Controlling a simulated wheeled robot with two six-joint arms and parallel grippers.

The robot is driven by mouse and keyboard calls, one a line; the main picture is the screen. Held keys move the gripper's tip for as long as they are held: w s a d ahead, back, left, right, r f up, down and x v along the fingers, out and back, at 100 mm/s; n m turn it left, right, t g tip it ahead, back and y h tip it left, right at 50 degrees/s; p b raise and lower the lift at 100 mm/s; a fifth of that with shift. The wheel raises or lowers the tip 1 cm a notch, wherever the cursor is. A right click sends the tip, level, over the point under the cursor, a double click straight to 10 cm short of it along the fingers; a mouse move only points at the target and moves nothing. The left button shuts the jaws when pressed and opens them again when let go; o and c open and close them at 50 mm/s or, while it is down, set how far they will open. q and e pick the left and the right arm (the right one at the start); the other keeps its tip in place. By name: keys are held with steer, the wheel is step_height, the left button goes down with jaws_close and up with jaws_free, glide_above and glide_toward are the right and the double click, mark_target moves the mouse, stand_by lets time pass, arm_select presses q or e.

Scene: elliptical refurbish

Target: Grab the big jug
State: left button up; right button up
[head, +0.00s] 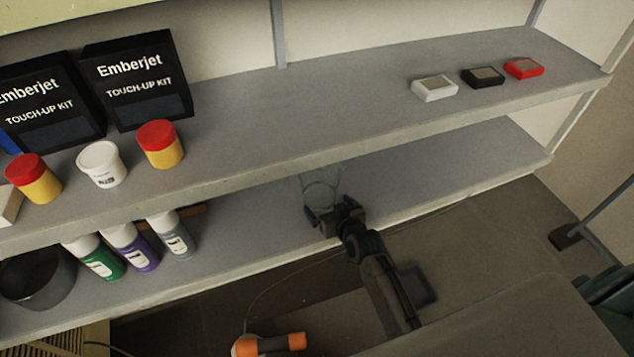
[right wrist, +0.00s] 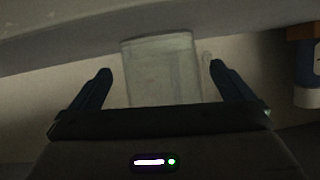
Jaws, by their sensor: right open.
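A clear, see-through jug (head: 321,192) stands on the lower shelf in the head view, partly hidden by my right gripper. In the right wrist view the jug (right wrist: 162,68) appears upside down between the two fingers, a little beyond their tips. My right gripper (head: 322,213) is open at the jug's near side; its fingers (right wrist: 160,72) lie to either side of the jug in the wrist view. Whether they touch it I cannot tell. My left gripper is not in view.
The upper shelf (head: 330,118) overhangs the lower shelf (head: 400,185). Several spray cans, one purple (head: 133,246), and a dark round pot (head: 37,277) stand left of the jug. The lower shelf right of the jug is clear.

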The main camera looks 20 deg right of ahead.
steer(key=shift+w+r, duration=0.15)
steer(key=shift+w, duration=0.3)
steer(key=p+x, duration=0.1)
steer(key=x, duration=0.2)
steer(key=shift+w+p, duration=0.1)
steer(key=shift+p, duration=0.2)
steer(key=shift+w+f, duration=0.3)
steer(key=shift+w, duration=0.15)
steer(key=shift+r, duration=0.1)
steer(key=c, duration=0.8)
steer(key=shift+r, duration=0.2)
